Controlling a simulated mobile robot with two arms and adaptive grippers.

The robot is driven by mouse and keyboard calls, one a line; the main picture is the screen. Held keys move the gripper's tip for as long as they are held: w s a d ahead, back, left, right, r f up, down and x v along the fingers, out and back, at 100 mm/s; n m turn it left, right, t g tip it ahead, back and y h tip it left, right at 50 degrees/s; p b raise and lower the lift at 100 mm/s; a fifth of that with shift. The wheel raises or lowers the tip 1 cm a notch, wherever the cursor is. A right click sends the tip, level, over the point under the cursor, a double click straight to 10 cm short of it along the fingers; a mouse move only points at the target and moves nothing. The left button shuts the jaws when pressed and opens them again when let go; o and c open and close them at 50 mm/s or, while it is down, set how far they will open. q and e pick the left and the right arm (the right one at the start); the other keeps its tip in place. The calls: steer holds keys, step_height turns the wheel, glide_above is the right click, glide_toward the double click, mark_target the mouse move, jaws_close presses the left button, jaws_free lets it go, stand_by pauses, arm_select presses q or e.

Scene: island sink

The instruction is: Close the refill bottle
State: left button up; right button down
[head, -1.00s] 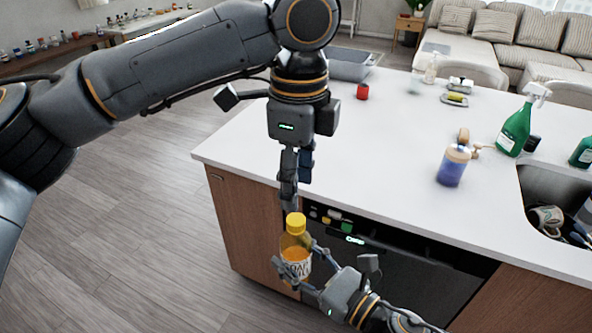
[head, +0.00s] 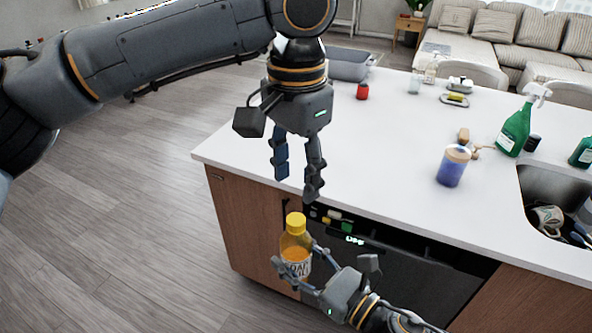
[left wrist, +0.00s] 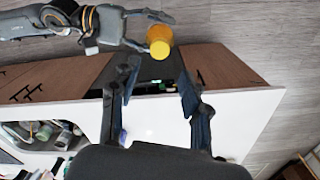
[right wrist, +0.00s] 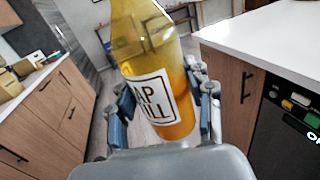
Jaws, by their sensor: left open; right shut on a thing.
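The refill bottle (head: 296,252) is clear with orange liquid and a white label. It is upright in the air in front of the island. Its yellow cap (head: 296,223) sits on top in the head view; I cannot tell how tightly. The cap also shows from above in the left wrist view (left wrist: 159,41). My right gripper (head: 292,276) is shut around the bottle's body; its fingers flank the bottle in the right wrist view (right wrist: 160,105). My left gripper (head: 297,184) points down above the cap, open and empty, apart from it.
The white island counter (head: 380,170) lies just behind the grippers, its front edge close to them. On it stand a blue jar (head: 453,167), a green spray bottle (head: 516,125) and a red cup (head: 362,91). A sink (head: 545,190) is at the right.

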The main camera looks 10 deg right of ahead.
mark_target(296, 219)
arm_select(q)
steer(key=shift+f, duration=4)
jaws_close()
steer(key=m, duration=0.3)
steer(key=shift+s+m, duration=0.1)
steer(key=shift+m, duration=1.1)
steer(key=shift+o, duration=0.7)
jaws_free()
